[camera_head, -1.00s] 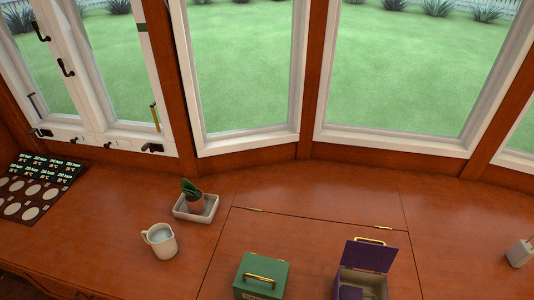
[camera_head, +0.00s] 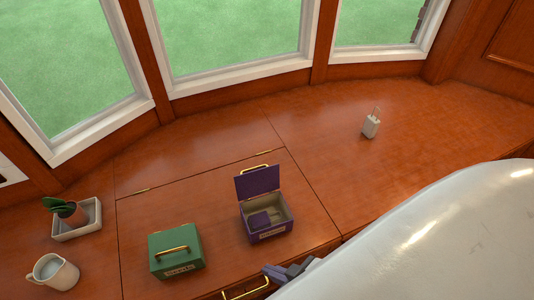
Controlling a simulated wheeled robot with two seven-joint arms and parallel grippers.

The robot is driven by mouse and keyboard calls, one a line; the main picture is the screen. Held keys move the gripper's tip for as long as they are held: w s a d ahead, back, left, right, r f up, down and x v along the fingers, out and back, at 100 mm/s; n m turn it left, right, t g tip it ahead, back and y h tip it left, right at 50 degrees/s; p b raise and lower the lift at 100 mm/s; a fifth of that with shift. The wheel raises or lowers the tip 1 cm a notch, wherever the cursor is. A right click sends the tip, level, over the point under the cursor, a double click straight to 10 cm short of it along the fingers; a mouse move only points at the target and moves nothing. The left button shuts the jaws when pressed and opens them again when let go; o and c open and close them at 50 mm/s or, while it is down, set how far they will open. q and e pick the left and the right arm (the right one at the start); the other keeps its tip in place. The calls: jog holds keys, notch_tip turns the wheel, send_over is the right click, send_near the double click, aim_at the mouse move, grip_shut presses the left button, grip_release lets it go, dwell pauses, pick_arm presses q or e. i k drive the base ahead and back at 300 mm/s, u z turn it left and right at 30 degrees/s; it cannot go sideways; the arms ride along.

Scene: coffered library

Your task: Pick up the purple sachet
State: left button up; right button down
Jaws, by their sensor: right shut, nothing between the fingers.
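A purple box (camera_head: 267,237) stands on the wooden desk with its lid (camera_head: 257,182) raised at the back. The purple sachet (camera_head: 260,220) lies inside it, toward the front left of the pale interior. My right gripper (camera_head: 274,271) is at the bottom centre, in front of the purple box and apart from it. It is shut and empty, and my large pale arm hides the lower right of the view. My left gripper is not in view.
A closed green box (camera_head: 176,252) with a brass handle stands left of the purple box. A potted plant in a tray (camera_head: 77,219) and a white mug (camera_head: 53,272) are farther left. A small pale object (camera_head: 371,127) stands at the right back. The desk between is clear.

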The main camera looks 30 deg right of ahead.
aim_at(260, 221)
jog(key=k, duration=0.15)
jog(key=z, duration=0.85)
